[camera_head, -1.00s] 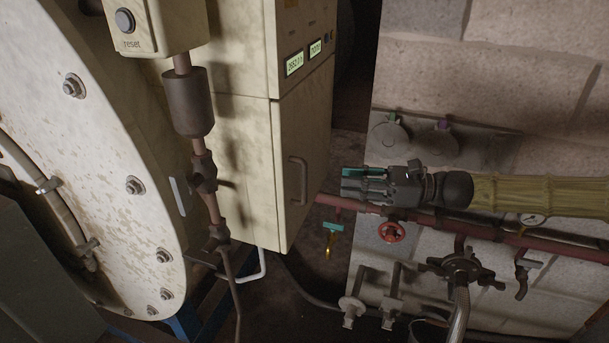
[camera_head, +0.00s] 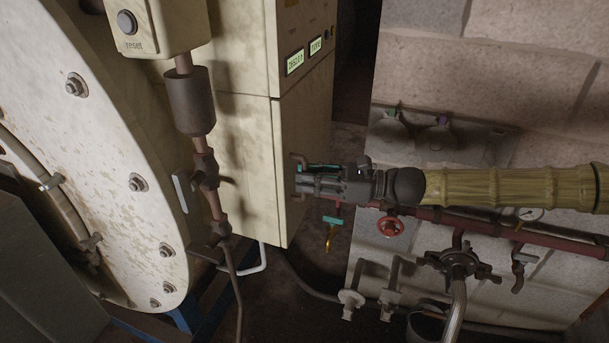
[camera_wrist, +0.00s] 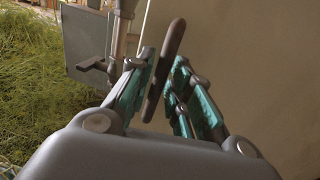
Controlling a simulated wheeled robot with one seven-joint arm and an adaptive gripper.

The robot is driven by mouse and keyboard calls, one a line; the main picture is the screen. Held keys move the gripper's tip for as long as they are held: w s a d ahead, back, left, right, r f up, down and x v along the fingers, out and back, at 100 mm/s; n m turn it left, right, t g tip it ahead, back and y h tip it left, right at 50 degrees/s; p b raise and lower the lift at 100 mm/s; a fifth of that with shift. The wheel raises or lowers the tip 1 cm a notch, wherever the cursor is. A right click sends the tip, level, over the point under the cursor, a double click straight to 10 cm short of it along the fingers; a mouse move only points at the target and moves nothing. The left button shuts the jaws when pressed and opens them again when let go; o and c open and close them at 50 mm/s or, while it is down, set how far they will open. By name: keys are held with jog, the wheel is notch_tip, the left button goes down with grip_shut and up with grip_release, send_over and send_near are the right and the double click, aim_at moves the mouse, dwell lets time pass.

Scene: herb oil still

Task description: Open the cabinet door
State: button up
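The cream cabinet (camera_head: 255,150) stands left of the middle in the head view, and its door (camera_head: 310,125) is shut. The dark bar handle (camera_head: 298,158) on the door is partly hidden behind my gripper (camera_head: 304,181). In the wrist view, the handle (camera_wrist: 170,52) passes between the teal-padded fingers of my gripper (camera_wrist: 166,72). The fingers are apart, one on each side of the bar. The left finger is close to the bar; whether it touches I cannot tell.
A vertical pipe with a valve (camera_head: 205,170) and a large round cream vessel (camera_head: 90,130) stand left of the cabinet. Red pipes (camera_head: 480,225), a red handwheel (camera_head: 390,226) and a dark valve (camera_head: 458,262) lie along the block wall below my arm.

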jog(key=shift+a, duration=0.5)
grip_shut()
jog(key=shift+d, duration=0.1)
